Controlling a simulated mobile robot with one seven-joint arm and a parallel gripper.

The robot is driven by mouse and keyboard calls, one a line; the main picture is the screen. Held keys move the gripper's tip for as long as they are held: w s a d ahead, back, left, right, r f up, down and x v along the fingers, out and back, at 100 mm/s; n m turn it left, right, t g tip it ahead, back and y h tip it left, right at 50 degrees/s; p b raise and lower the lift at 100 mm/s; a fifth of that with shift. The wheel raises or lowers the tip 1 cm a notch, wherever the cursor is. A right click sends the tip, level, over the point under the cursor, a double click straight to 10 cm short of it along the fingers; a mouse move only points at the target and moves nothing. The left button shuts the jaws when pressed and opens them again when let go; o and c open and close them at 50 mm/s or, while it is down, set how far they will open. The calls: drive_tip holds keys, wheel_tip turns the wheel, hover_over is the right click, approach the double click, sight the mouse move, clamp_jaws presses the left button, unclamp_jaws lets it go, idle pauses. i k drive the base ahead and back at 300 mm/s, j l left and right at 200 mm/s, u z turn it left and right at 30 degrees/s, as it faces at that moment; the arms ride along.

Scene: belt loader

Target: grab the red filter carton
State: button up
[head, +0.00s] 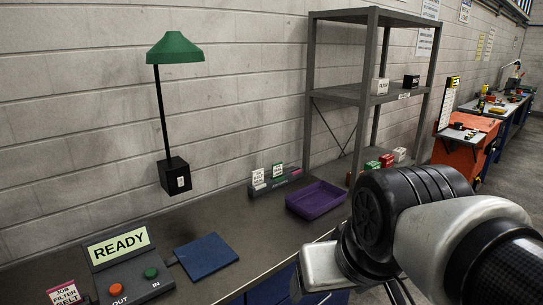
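A small red carton (386,160) stands low at the foot of the grey shelf rack, between a green carton (372,166) and a white carton (399,154). Its label is too small to read. My arm covers the area just in front of and below these cartons. The arm fills the lower right of the head view. Its fingertips do not show, so I cannot see what the gripper is doing.
A purple tray (316,199) and a blue pad (206,256) lie on the dark bench (262,222). A control box (128,272) reading READY stands at the lower left. The rack (345,92) holds a white FILTER box (379,86) and a black box (411,82).

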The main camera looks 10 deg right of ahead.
sight(387, 161)
drive_tip(key=z, duration=1)
drive_tip(key=i+l+z, duration=0.35)
drive_tip(key=i, duration=0.55)
drive_tip(key=i+z, duration=0.3)
drive_tip(key=i, duration=0.6)
drive_tip(key=i+u, duration=0.2)
drive_tip(key=i, duration=0.25)
drive_tip(key=i+l+u, duration=0.2)
drive_tip(key=i, duration=0.3)
drive_tip(key=i+l+u, duration=0.2)
drive_tip(key=i, duration=0.25)
drive_tip(key=i+l+u, duration=0.15)
drive_tip(key=u, duration=0.3)
drive_tip(key=i+l+u, duration=0.25)
drive_tip(key=u, duration=0.2)
drive_tip(key=i+l+u, duration=0.2)
drive_tip(key=u, duration=0.25)
drive_tip(key=i+l+u, duration=0.15)
drive_tip(key=u, duration=0.2)
drive_tip(key=l+u, duration=0.35)
drive_tip(key=i+l+u, duration=0.1)
drive_tip(key=l+u, duration=0.25)
drive_tip(key=i+l+u, duration=0.15)
drive_tip(key=i+l, duration=0.1)
drive_tip(key=i, duration=0.1)
